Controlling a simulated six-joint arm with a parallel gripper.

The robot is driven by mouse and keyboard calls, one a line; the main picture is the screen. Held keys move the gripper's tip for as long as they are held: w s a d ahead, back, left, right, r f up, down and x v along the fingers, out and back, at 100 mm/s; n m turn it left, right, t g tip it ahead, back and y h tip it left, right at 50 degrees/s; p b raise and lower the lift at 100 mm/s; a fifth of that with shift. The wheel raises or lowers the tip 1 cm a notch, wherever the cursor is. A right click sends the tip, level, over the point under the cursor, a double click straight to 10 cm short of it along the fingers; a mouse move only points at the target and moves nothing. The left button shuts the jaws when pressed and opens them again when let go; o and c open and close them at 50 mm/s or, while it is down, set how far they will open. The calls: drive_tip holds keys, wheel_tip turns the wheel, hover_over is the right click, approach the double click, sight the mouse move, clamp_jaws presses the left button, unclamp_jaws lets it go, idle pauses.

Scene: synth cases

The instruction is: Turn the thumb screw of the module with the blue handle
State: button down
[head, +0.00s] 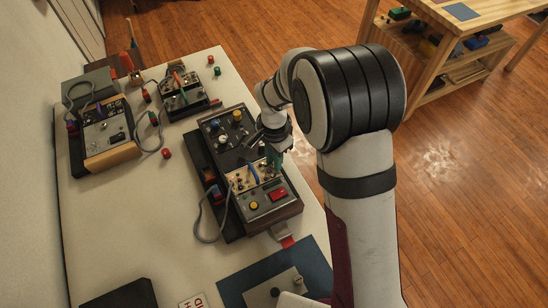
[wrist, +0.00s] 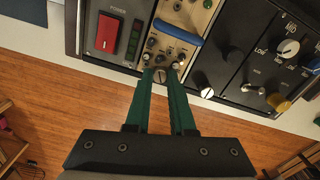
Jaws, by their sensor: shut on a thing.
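The module with the blue handle is a narrow brass-coloured panel (wrist: 183,14) with small knobs and sockets. Its blue handle (wrist: 178,33) runs slantwise across it. My gripper (wrist: 161,74) has green fingers that close in at the panel's near edge. They are shut on the slotted thumb screw (wrist: 160,76), whose head shows between the fingertips. In the head view my gripper (head: 272,158) is over the rack's right side, its tips hard to make out.
In the wrist view a power panel with a red switch (wrist: 109,33) is left of the module and a black knob panel (wrist: 258,62) right. On the table are another console (head: 105,132), a small unit (head: 187,97), a blue mat (head: 233,284) and a black box (head: 125,295).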

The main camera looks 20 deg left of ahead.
idle(0.4)
drive_tip(key=c, duration=0.8)
unclamp_jaws()
drive_tip(key=shift+o, duration=0.2)
wheel_tip(320, 180, up, 16)
drive_tip(key=shift+f, duration=0.1)
